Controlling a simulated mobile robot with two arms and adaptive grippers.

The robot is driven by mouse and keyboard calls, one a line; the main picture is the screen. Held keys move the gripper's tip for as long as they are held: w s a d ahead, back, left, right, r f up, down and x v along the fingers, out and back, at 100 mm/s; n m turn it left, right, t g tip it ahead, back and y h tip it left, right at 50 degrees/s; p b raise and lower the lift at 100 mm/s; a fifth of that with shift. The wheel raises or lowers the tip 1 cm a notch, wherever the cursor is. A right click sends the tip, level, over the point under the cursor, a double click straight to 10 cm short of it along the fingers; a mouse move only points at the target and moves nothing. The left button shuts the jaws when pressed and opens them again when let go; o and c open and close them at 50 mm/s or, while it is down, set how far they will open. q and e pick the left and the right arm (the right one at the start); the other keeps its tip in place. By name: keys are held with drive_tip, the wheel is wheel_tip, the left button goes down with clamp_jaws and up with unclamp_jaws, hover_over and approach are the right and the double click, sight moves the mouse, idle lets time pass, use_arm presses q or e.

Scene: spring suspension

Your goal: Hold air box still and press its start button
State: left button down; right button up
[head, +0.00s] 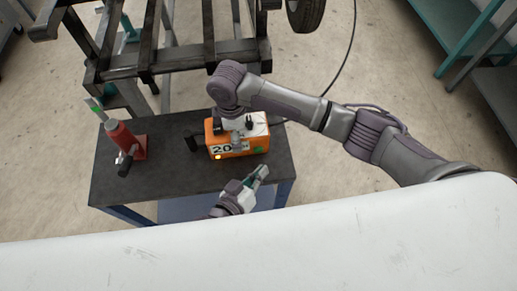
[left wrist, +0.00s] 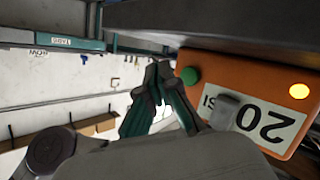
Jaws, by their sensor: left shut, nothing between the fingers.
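The orange air box (head: 226,154) stands on the dark table, with a "20" label and a lit yellow lamp on its front. In the left wrist view its front (left wrist: 215,67) appears upside down, with a green button (left wrist: 189,76). My right gripper (head: 236,130) comes down over the box from above, one grey fingertip overlapping the front face; its other finger is hard to see. My left gripper (head: 262,170) is shut and empty, in front of the box's right end. In the left wrist view its fingertips (left wrist: 158,68) appear just beside the button, seemingly apart from it.
A red bottle jack (head: 122,138) stands on the table's (head: 168,176) left part. A dark metal frame (head: 180,55) is behind the table. A black hose (head: 345,60) runs back from the box area. A pale panel (head: 260,245) fills the near foreground.

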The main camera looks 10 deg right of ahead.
use_arm(q)
drive_tip(key=shift+s, duration=1.1)
use_arm(e)
drive_tip(key=shift+w, duration=0.1)
drive_tip(key=o, duration=1.2)
